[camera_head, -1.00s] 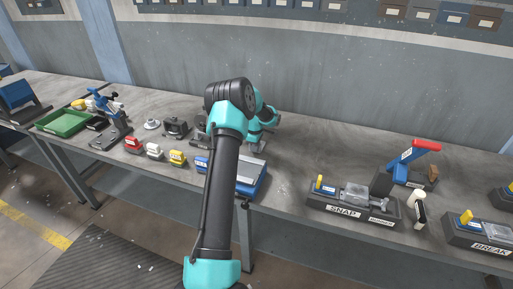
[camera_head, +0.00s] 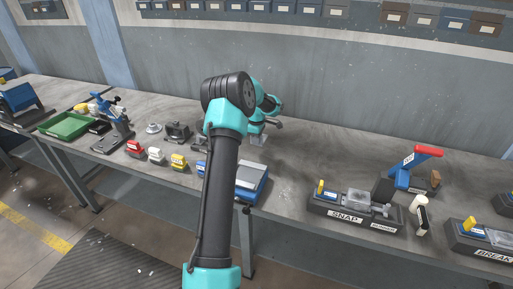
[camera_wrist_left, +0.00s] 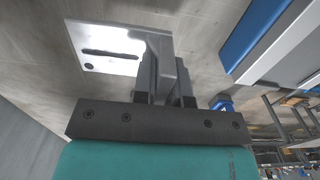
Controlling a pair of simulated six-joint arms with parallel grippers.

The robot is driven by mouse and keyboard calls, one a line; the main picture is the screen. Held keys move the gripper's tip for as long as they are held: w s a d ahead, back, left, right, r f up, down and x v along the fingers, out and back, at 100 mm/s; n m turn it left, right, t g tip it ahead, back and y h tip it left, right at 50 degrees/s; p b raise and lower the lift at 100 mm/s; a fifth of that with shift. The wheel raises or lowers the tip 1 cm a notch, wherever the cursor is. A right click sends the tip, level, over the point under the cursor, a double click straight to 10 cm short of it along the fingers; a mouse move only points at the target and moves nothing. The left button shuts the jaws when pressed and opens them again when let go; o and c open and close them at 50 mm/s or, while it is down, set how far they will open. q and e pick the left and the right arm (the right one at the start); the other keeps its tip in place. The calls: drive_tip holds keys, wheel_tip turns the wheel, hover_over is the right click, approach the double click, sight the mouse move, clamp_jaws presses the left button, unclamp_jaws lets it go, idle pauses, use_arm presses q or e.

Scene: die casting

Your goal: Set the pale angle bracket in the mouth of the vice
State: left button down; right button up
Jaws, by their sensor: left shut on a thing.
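The pale angle bracket (camera_wrist_left: 105,47) is a light metal plate with a dark slot and a hole. My left gripper (camera_wrist_left: 168,62) is shut on its upturned edge in the left wrist view. In the head view the bracket (camera_head: 258,140) hangs from the left gripper (camera_head: 264,127), just behind my forearm. It looks close to the bench top; whether it touches cannot be told. A dark grey clamp-like device (camera_head: 177,131) left of the arm may be the vice; it is too small to be sure. My right gripper is out of view.
A blue box with a grey top (camera_head: 252,178) stands at the front edge, partly behind my arm. Red, white and yellow blocks (camera_head: 156,155), a blue press (camera_head: 115,122) and a green tray (camera_head: 66,123) lie left. The SNAP fixture (camera_head: 345,217) is right.

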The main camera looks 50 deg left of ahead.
use_arm(q)
drive_tip(key=shift+r, duration=1.45)
